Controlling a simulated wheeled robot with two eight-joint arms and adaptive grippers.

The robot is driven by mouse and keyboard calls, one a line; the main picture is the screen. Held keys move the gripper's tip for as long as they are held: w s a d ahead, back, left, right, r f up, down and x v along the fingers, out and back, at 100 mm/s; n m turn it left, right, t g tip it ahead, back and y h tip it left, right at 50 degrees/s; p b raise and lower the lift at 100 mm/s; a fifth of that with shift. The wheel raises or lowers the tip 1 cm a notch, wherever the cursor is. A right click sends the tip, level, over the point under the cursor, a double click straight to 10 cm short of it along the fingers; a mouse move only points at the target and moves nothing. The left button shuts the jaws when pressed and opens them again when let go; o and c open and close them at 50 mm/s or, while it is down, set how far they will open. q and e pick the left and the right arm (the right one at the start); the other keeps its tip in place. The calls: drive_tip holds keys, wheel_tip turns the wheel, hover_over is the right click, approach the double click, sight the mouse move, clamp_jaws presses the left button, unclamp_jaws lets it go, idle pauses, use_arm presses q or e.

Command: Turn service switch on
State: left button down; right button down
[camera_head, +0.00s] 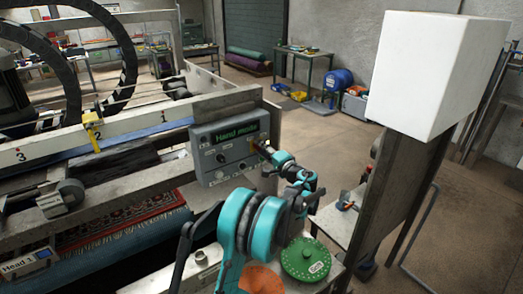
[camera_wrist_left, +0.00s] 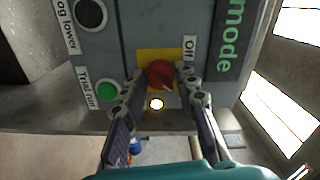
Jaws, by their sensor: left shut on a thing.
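The service switch is a red rotary knob (camera_wrist_left: 159,74) on a yellow plate, with an "Off" label beside it, in the left wrist view. It sits on the grey control panel (camera_head: 228,150), whose green-lit display reads "Hand mode" in the head view. My left gripper (camera_wrist_left: 162,88) is shut on the red knob, one finger on each side. In the head view my left gripper (camera_head: 264,150) reaches the panel's right end and hides most of the knob. A small round lamp (camera_wrist_left: 156,104) beside the knob glows pale yellow. My right gripper is not in view.
A green button (camera_wrist_left: 107,92) labelled "Trial run" and a black knob (camera_wrist_left: 90,13) are close to my left fingers. A white box on a post (camera_head: 432,75) stands right of my arm. A green round disc (camera_head: 306,259) lies below it.

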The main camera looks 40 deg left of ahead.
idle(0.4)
use_arm(q)
drive_tip(key=c, duration=1.2)
unclamp_jaws()
drive_tip(key=shift+o, duration=0.2)
drive_tip(key=v, duration=1.2)
